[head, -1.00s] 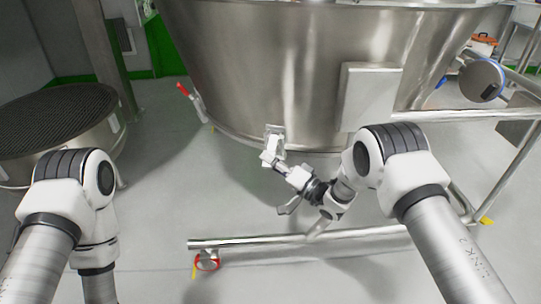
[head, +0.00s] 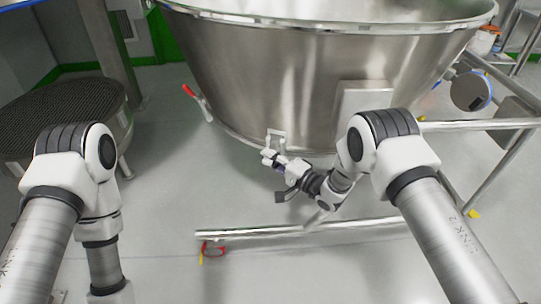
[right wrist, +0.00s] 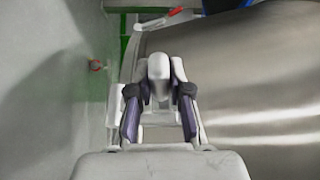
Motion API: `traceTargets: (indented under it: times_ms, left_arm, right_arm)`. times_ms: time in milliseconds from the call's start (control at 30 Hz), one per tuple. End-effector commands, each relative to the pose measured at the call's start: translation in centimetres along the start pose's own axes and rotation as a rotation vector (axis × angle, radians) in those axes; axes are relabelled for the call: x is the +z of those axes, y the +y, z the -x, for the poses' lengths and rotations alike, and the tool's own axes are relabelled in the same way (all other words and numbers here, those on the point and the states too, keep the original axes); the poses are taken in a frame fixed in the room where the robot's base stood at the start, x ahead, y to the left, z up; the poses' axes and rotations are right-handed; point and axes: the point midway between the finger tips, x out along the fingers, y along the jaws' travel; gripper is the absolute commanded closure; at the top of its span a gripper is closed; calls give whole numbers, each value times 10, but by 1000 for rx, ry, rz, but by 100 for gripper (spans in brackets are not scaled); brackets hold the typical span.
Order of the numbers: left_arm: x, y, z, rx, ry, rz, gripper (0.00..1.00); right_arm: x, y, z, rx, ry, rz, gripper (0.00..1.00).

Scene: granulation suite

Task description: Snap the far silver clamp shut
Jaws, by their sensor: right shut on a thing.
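The silver clamp (head: 277,136) sits at the lower rim of the big steel vessel (head: 270,75), on the side facing me. My right gripper (head: 271,159) is at the clamp, just below its pale bracket. In the right wrist view, my right gripper's dark-padded fingers (right wrist: 159,112) are closed around a pale, rounded lever (right wrist: 158,75), which seems to be the clamp's handle. The fingers and wrist hide part of the clamp, so I cannot tell whether it is latched. My left arm shows at the left, but its gripper is out of view.
A red-handled clamp (head: 191,93) sticks out from the vessel's left side. A steel frame rail (head: 255,233) runs low beneath my right arm. A round mesh-topped container (head: 60,115) stands at the left. The floor between it and the vessel is clear.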

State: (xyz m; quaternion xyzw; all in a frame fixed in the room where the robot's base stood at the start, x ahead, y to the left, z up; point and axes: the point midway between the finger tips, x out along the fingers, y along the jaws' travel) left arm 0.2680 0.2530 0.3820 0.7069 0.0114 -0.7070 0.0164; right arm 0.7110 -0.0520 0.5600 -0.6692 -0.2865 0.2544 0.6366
Motion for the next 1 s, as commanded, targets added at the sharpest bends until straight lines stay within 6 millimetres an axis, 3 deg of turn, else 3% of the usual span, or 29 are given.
traceTargets:
  times_ms: [267,300,367,767,1000]
  left_arm:
    - [0,0,0,0,0,0,60]
    - [0,0,0,0,0,0,60]
    - [0,0,0,0,0,0,60]
    - [0,0,0,0,0,0,60]
    - [0,0,0,0,0,0,60]
  right_arm:
    - [0,0,0,0,0,0,100]
    - [0,0,0,0,0,0,78]
    - [0,0,0,0,0,0,57]
    - [-1,0,8,1,2,-1,56]
    - [-2,0,62,2,5,-4,56]
